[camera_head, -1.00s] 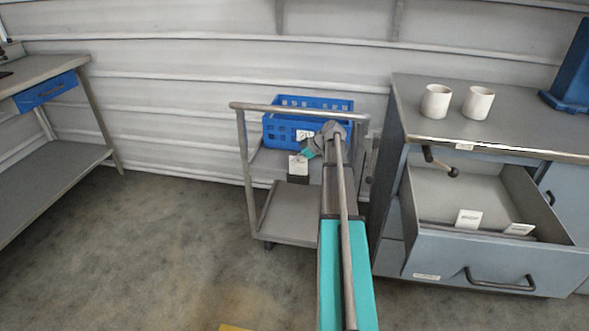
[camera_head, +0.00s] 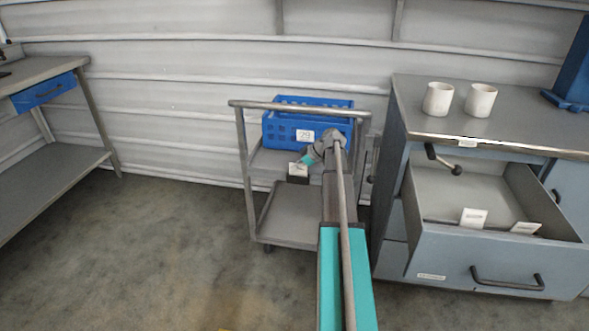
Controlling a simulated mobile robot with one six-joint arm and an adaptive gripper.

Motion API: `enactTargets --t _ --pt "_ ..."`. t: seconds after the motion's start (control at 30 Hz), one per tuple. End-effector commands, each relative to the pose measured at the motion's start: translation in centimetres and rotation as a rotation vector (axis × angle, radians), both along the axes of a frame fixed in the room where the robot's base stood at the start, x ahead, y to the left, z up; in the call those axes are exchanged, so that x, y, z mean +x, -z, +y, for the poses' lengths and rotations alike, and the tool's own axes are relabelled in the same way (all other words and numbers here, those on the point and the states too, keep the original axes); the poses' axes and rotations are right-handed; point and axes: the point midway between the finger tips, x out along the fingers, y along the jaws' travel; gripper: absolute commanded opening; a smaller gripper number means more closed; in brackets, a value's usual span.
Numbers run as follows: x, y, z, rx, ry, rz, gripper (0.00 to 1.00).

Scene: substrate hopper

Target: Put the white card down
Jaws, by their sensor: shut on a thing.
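The white card (camera_head: 298,169) is small in the head view, at the end of my arm in front of the grey cart (camera_head: 279,214). My gripper (camera_head: 303,164) is shut on it. The card appears tilted, with a dark block-like shape just below it. My arm hides part of the gripper's surroundings and the cart's right side. I cannot tell whether the card touches the cart's shelf.
A blue crate (camera_head: 283,130) with a label reading 29 sits on the cart's upper level. At right, an open drawer (camera_head: 480,258) holds two white cards (camera_head: 473,218). Two white mugs (camera_head: 437,99) stand on the cabinet top. A workbench (camera_head: 45,80) stands at left.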

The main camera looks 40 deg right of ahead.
Motion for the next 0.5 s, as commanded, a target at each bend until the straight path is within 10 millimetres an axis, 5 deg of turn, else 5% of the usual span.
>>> enactTargets --t 0.03,0.2,0.5 --pt "0.01 0.05 0.0 0.0 0.0 0.0 0.13" --pt "0.01 0.02 0.0 0.0 0.0 0.0 0.43" --pt "0.01 0.02 0.0 0.0 0.0 0.0 0.43"
